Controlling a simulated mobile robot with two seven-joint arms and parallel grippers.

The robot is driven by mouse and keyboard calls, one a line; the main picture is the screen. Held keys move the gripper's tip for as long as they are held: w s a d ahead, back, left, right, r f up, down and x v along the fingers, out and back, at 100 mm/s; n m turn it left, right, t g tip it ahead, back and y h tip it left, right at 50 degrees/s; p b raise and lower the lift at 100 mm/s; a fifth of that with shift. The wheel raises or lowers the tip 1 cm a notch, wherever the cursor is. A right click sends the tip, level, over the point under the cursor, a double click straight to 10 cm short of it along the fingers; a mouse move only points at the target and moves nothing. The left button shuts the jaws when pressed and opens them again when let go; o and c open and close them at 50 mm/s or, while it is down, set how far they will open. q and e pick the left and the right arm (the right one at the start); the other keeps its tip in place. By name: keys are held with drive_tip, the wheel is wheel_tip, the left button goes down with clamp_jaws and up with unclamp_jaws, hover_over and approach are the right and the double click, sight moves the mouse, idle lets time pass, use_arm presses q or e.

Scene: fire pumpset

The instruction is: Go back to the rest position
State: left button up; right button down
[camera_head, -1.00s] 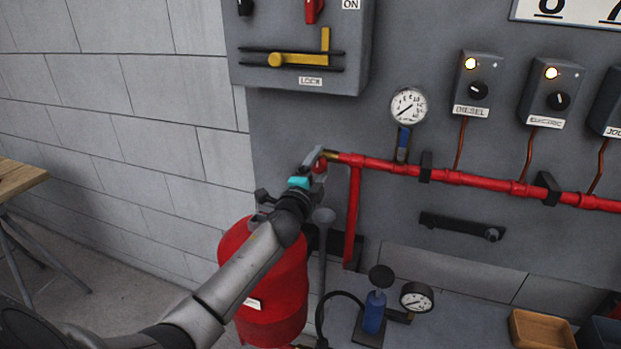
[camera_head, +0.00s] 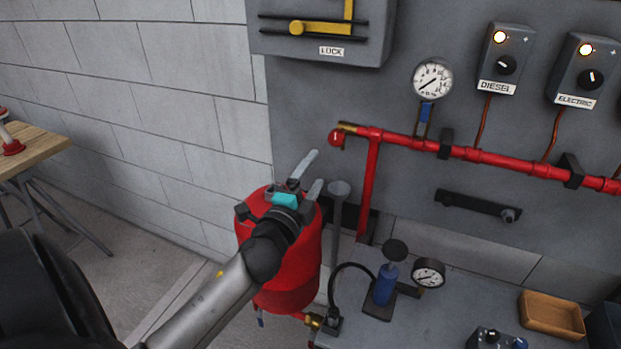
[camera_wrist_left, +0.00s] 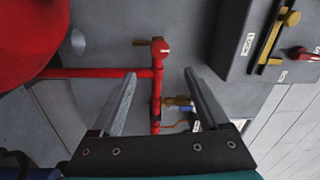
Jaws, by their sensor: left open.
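My left gripper (camera_head: 308,175) is open and empty, in front of the red tank (camera_head: 290,262) in the head view. Its two fingers also show in the left wrist view (camera_wrist_left: 160,95), spread apart, with the red pipe behind the gap between them. The end of the red pipe (camera_head: 400,141), with its red cap and brass lever (camera_head: 345,130), is above and to the right of the gripper, apart from it. My right gripper is in neither view.
A pressure gauge (camera_head: 432,78) and control boxes (camera_head: 500,57) are on the grey panel. A hand pump (camera_head: 383,285), second gauge (camera_head: 429,272) and wooden tray (camera_head: 552,314) are on the grey bench. A wooden table (camera_head: 35,148) stands at left. Floor between is clear.

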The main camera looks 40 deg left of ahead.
use_arm(q)
drive_tip(key=shift+s+d, duration=0.15)
drive_tip(key=shift+s, duration=0.4)
